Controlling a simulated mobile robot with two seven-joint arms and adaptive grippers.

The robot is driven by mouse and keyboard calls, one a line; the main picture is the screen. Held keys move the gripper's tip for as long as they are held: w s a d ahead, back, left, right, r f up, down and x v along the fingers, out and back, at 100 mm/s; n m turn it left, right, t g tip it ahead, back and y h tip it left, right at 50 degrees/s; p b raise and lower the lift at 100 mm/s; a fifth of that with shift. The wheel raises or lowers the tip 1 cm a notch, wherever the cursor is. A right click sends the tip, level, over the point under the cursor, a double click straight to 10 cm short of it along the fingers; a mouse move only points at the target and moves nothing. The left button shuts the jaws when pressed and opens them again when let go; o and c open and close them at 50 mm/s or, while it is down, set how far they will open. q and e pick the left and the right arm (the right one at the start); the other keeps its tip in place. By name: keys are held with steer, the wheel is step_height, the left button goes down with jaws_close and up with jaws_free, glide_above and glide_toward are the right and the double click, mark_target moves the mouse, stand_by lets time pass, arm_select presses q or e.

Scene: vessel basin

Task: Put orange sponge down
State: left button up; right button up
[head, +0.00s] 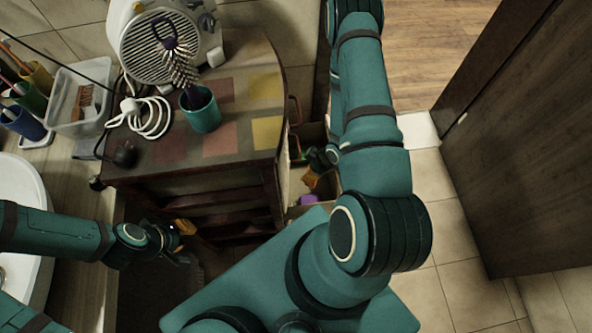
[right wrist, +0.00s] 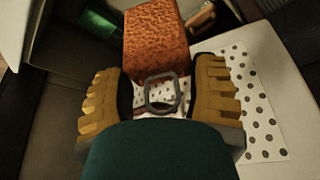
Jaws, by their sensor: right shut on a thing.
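The orange sponge (right wrist: 155,45) is a rough, speckled block at the top middle of the right wrist view. My right gripper (right wrist: 160,90) is shut on its near end, with the yellow-brown ribbed fingers on either side. In the head view my right gripper (head: 312,178) reaches down into an open box (head: 326,184) beside the wooden cabinet; the sponge is hard to make out there. My left gripper (head: 181,243) is at the lower left in front of the cabinet, its fingers apart and nothing seen between them.
The cabinet (head: 190,165) holds a teal cup with a brush (head: 202,110), a white cable and a fan heater (head: 165,35). A purple item (head: 307,199) lies in the box. White spotted material (right wrist: 255,110) shows beside my right gripper. A dark wooden door (head: 530,140) stands right.

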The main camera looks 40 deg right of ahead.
step_height(320, 180, down, 13)
steer(key=b, duration=0.4)
steer(key=w+d+f+b, duration=0.1)
steer(key=w+d, duration=0.1)
steer(key=w, duration=0.5)
steer(key=shift+w+d+f, duration=0.2)
steer(key=shift+w+f, duration=0.1)
steer(key=shift+f, duration=0.1)
steer(key=shift+f, duration=0.35)
steer(key=shift+f, duration=0.25)
steer(key=o, duration=1)
